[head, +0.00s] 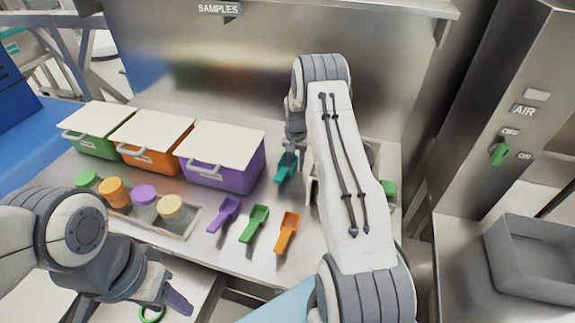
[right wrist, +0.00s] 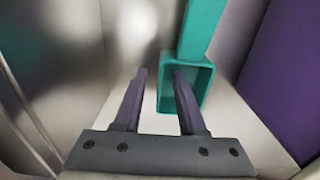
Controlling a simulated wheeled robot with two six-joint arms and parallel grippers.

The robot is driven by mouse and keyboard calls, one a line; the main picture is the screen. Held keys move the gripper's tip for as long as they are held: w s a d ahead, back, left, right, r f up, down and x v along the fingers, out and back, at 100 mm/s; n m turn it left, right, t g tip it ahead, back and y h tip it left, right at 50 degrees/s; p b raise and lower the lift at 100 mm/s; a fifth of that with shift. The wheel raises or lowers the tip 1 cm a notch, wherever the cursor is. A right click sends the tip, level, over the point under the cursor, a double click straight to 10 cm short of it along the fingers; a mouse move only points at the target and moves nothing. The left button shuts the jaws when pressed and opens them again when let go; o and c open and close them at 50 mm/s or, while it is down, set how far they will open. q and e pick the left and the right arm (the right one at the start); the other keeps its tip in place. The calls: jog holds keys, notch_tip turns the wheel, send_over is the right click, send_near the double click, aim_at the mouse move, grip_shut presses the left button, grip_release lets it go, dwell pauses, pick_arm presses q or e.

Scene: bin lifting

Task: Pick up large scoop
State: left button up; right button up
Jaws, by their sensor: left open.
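A teal scoop (head: 286,167) is at the back of the bench, just below my right gripper (head: 294,148). In the right wrist view, the teal scoop (right wrist: 186,80) has its square bowl at the fingertips and its handle running up the picture. My right gripper (right wrist: 158,82) has its fingers apart, one left of the bowl and one overlapping the bowl opening; a gap shows beside the left finger. Purple (head: 225,213), green (head: 254,222) and orange (head: 287,232) scoops lie in a row in front. My left gripper (head: 174,302) is open and empty at the front left.
Green (head: 90,147), orange (head: 150,158) and purple (head: 225,178) lidded bins stand at the back left. Several jars stand in a tray (head: 190,222) before them. My right arm hides part of the bench. A grey bin (head: 530,275) is at right.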

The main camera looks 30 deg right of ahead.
grip_shut()
dwell(1.4)
